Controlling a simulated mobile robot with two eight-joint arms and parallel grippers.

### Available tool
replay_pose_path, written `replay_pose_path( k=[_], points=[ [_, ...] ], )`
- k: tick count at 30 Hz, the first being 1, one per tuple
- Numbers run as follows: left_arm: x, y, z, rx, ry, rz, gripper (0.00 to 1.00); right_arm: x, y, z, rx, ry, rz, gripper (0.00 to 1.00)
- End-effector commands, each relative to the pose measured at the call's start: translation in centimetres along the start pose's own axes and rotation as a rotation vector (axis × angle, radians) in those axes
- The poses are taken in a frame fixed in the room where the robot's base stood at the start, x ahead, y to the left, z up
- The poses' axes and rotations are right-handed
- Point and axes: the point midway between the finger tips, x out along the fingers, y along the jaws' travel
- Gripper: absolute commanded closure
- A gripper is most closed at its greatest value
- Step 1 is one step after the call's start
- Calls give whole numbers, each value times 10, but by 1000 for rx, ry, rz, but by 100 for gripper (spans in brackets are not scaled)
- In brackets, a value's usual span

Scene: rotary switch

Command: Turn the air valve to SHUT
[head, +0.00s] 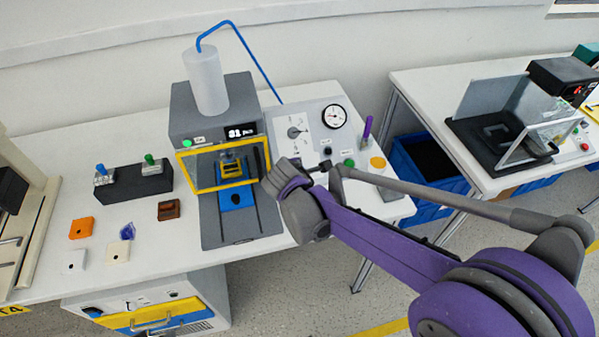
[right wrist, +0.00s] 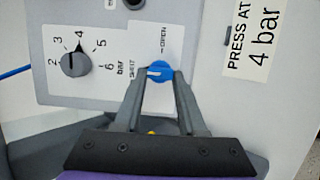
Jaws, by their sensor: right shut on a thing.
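The air valve is a small blue knob (right wrist: 159,72) on a pale panel in the right wrist view. OPEN is printed above it and SHUT to its left. The knob's white mark lies roughly level, its end toward the SHUT side. My right gripper (right wrist: 158,80) is shut on the knob, one finger on each side. In the head view my right gripper (head: 323,166) is at the front of the control panel (head: 303,113), and the knob cannot be made out there. My left gripper is not in view.
A label (right wrist: 263,40) reads PRESS AT 4 bar. The grey press (head: 216,105) with a yellow-framed guard stands left of the panel. A round gauge (head: 333,117) is behind my gripper.

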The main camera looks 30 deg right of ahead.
Motion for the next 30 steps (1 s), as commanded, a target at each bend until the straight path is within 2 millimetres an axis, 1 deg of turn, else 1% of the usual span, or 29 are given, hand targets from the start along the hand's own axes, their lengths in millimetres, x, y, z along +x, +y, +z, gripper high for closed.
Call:
replay_pose_path(
  k=[10, 11, 15, 16, 25, 28, 30],
  points=[
    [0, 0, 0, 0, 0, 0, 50, 0, 0, 0, -5, 0, 2, 100],
    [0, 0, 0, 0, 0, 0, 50, 0, 0, 0, -5, -1, 2, 56],
    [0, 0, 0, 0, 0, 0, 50, 0, 0, 0, -4, 0, 1, 31],
    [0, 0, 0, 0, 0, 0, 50, 0, 0, 0, -4, 0, 1, 30],
    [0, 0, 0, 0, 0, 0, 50, -2, 0, 0, -3, 0, 1, 30],
    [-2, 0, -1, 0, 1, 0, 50, -12, 0, 0, -4, 1, 1, 30],
    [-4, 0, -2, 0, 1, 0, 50, -23, 0, 0, -5, 2, 1, 30]
  ],
)
